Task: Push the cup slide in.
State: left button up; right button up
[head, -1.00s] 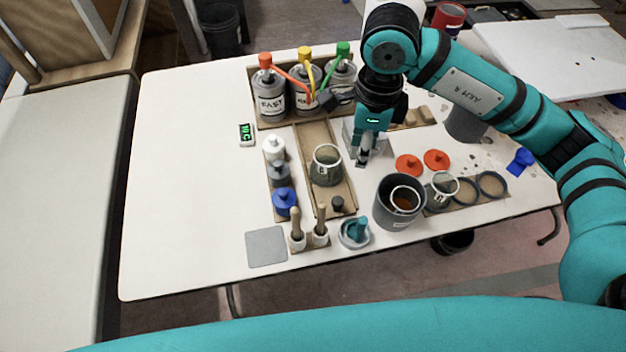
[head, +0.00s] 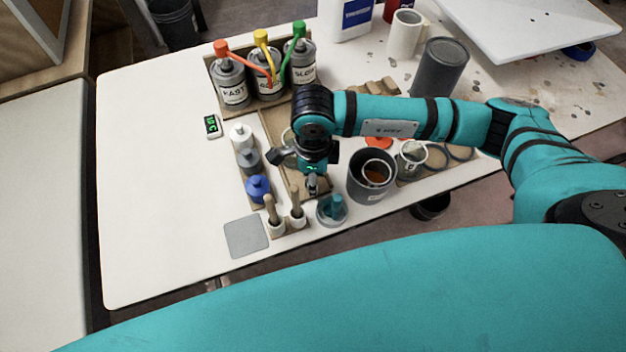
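The cup slide (head: 272,125) is a long wooden tray running from the pump bottles toward the table's front edge. A cup (head: 288,137) stands on it, mostly hidden behind my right arm. My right gripper (head: 312,187) points down over the slide's front end, where the dark knob is hidden or merges with the fingertips. I cannot tell whether the fingers touch the knob, nor whether they are open or shut. My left gripper is not in view.
Pump bottles (head: 268,77) stand behind the slide. Small bottles (head: 258,188) line its left side, and brushes (head: 296,210) stand in front. A grey bucket (head: 370,178) is close on the right. The table's left part (head: 155,180) is clear.

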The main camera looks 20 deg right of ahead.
jog(key=shift+f, duration=1.4)
jog(key=shift+c, duration=0.4)
grip_shut()
jog(key=shift+w, duration=0.1)
